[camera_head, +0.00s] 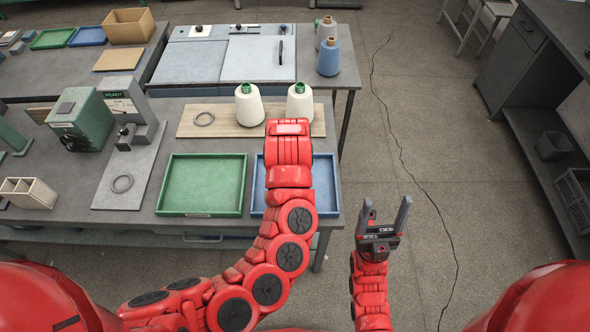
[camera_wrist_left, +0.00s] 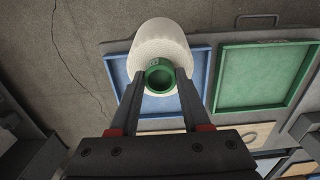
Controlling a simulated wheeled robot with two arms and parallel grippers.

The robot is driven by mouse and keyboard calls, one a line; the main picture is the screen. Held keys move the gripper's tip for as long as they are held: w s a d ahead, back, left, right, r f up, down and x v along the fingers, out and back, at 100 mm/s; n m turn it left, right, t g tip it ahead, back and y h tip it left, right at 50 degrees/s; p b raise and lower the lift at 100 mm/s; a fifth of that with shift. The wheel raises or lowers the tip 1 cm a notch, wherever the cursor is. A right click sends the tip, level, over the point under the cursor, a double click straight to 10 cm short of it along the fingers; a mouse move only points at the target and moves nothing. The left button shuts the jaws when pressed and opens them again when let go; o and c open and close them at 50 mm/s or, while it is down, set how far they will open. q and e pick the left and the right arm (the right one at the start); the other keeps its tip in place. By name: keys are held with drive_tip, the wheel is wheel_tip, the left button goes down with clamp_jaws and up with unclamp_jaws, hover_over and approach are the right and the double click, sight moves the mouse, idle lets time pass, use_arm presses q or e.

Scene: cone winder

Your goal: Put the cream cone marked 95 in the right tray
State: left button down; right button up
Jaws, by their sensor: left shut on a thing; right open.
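In the left wrist view my left gripper (camera_wrist_left: 160,86) is shut on the green top of a cream cone (camera_wrist_left: 157,42). A small mark shows on that top, too small to read. The cone is in front of the blue right tray (camera_wrist_left: 118,70); I cannot tell whether it touches the tray. In the head view my left arm covers the held cone and much of the blue tray (camera_head: 328,185). Two other cream cones stand on a wooden board, one at the left (camera_head: 249,105) and one at the right (camera_head: 299,102). My right gripper (camera_head: 386,204) is open and empty, right of the table.
The green tray (camera_head: 202,184) beside the blue one is empty. Grey and green devices (camera_head: 82,122) stand at the left. A blue cone (camera_head: 328,58) stands on the back table.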

use_arm(q)
drive_tip(key=shift+w+f+b, duration=0.15)
drive_tip(key=shift+w+b, duration=0.5)
drive_tip(key=shift+w, duration=0.4)
drive_tip(key=shift+w+d+r, duration=0.15)
drive_tip(key=shift+w+r, duration=0.1)
drive_tip(key=shift+w, duration=0.55)
drive_tip(key=shift+w+f+b, duration=0.1)
drive_tip(key=shift+w+b, duration=0.2)
drive_tip(key=shift+w, duration=0.05)
drive_tip(key=w+d+f+b, duration=0.1)
drive_tip(key=w+f+b, duration=0.3)
drive_tip(key=w+b, duration=0.7)
drive_tip(key=shift+f+b, duration=0.35)
drive_tip(key=shift+f, duration=0.05)
